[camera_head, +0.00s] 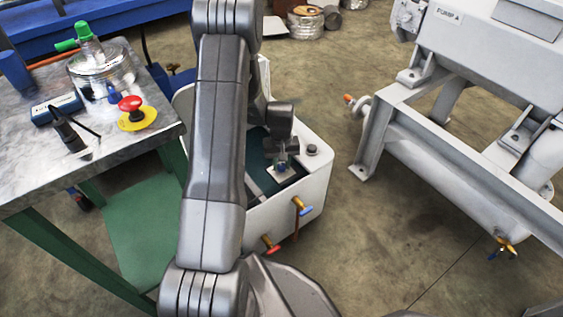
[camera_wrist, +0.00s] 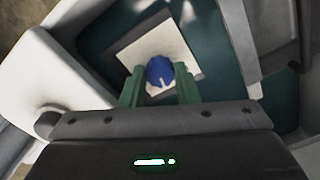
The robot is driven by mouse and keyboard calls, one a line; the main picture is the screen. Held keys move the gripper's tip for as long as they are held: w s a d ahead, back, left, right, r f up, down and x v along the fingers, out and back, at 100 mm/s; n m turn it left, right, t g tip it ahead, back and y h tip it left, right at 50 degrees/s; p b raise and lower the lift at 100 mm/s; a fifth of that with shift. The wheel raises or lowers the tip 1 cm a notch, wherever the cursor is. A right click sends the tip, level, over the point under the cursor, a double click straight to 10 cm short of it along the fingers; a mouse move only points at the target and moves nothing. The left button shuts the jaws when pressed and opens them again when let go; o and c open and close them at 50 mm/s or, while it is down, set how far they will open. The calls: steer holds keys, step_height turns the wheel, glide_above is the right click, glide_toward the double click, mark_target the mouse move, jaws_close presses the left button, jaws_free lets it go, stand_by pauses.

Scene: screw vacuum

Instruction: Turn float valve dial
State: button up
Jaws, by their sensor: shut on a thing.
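The float valve dial is a small blue round knob (camera_wrist: 160,72) on a pale square plate (camera_wrist: 126,50) in the wrist view. My gripper (camera_wrist: 160,84) comes from the lower edge, with its two green fingers on either side of the knob, shut on it. In the head view my gripper (camera_head: 282,160) points down into the open top of a white tank (camera_head: 316,184). The plate (camera_head: 284,175) shows there under the fingers, but the knob is mostly hidden. The dial's marking cannot be read.
A metal workbench (camera_head: 40,195) with a red emergency button (camera_head: 130,104) and a glass jar (camera_head: 100,64) stands at left. A grey pump frame (camera_head: 390,115) stands at right. Blue-handled (camera_head: 304,209) and red-handled (camera_head: 271,247) valves stick out of the tank's front. Open floor lies between tank and frame.

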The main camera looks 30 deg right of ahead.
mark_target(282, 166)
steer(key=shift+m, duration=0.6)
steer(key=o, duration=0.7)
step_height(282, 166, up, 14)
steer(key=p, duration=0.4)
steer(key=shift+p, duration=0.35)
steer(key=shift+f, duration=0.1)
